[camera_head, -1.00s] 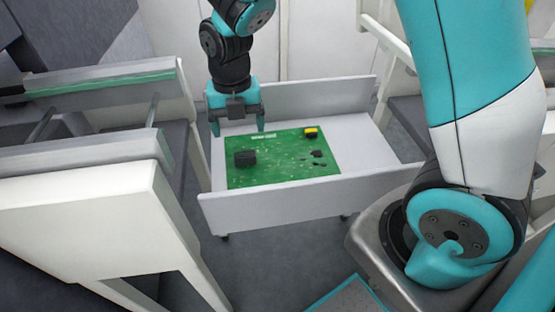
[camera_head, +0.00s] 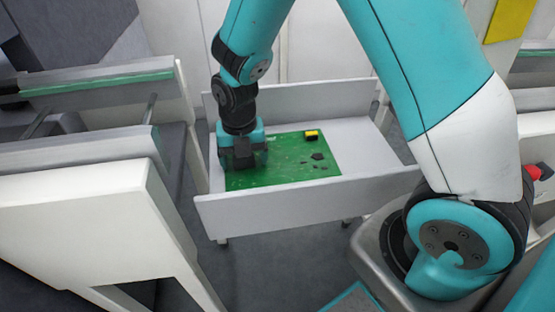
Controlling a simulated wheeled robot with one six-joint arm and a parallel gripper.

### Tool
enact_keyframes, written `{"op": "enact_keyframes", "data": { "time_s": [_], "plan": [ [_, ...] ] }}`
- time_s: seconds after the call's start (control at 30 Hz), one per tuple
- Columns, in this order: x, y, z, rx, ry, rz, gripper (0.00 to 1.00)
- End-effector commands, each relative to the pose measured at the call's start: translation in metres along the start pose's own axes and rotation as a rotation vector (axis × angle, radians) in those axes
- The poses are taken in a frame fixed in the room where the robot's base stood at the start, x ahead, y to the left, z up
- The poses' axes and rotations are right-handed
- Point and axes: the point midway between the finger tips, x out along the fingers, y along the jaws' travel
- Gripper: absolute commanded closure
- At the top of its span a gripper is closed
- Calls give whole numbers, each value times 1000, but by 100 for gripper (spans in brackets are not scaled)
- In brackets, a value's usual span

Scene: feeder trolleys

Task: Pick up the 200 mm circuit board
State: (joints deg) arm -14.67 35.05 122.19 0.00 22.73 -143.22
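The green circuit board (camera_head: 290,165) lies flat in the white tray of a trolley, toward its left side. It carries a yellow part (camera_head: 311,134) near its far edge and small dark parts toward its right. My gripper (camera_head: 243,168) points down at the left part of the board, at the place of the large black block. The block is mostly hidden behind the gripper. The fingers reach down close to the board on either side of that place. I cannot tell whether they touch or grip the block.
The white tray (camera_head: 300,205) has raised walls around the board, and its right part is empty. Rails with a green strip (camera_head: 100,82) and a white frame (camera_head: 90,220) stand close on the left. A white panel (camera_head: 330,40) is behind.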

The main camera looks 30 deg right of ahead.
Motion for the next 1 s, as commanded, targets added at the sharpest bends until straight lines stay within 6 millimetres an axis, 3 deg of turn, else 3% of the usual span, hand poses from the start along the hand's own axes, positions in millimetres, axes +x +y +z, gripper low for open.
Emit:
{"op": "enact_keyframes", "data": {
  "time_s": [0.03,0.3,0.57,0.73,0.87,1.0],
  "plan": [
    [0,0,0,0,0,0,29],
    [-1,0,0,0,-1,0,87],
    [-2,0,0,0,-1,0,87],
    [-15,0,0,0,-2,1,87],
    [-36,0,1,0,-4,2,87],
    [-74,1,1,0,-7,4,87]
  ]
}}
